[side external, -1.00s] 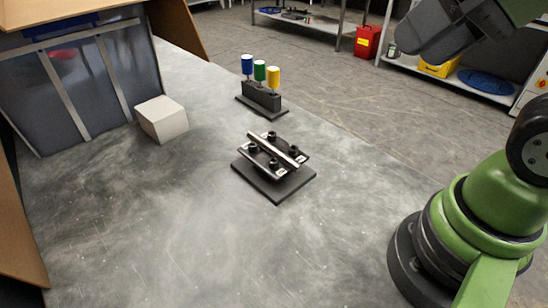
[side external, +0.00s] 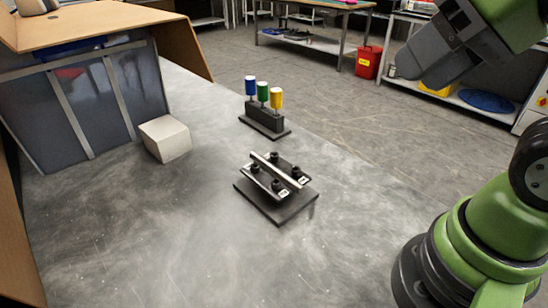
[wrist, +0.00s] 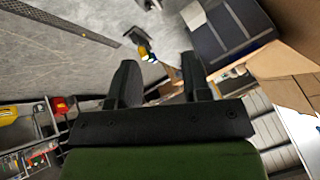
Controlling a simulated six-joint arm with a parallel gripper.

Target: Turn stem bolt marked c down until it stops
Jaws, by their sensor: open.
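In the side external view a dark fixture plate (side external: 277,213) lies on the grey table, carrying a stem clamp with a pale bar (side external: 276,170) laid across it. Several black bolts (side external: 255,169) stand around the bar. Small white tags (side external: 303,180) show at the right side, but their letters are too small to read, so I cannot tell which bolt is marked c. My gripper (side external: 408,78) is high at the upper right, well away from the fixture. In the wrist view my gripper (wrist: 158,80) has its two dark fingers apart with nothing between them.
A black rack (side external: 264,119) with blue, green and yellow capped tools stands behind the fixture. A pale block (side external: 166,139) sits to the left, beside a booth with dark panels (side external: 85,110). The table in front of the fixture is clear.

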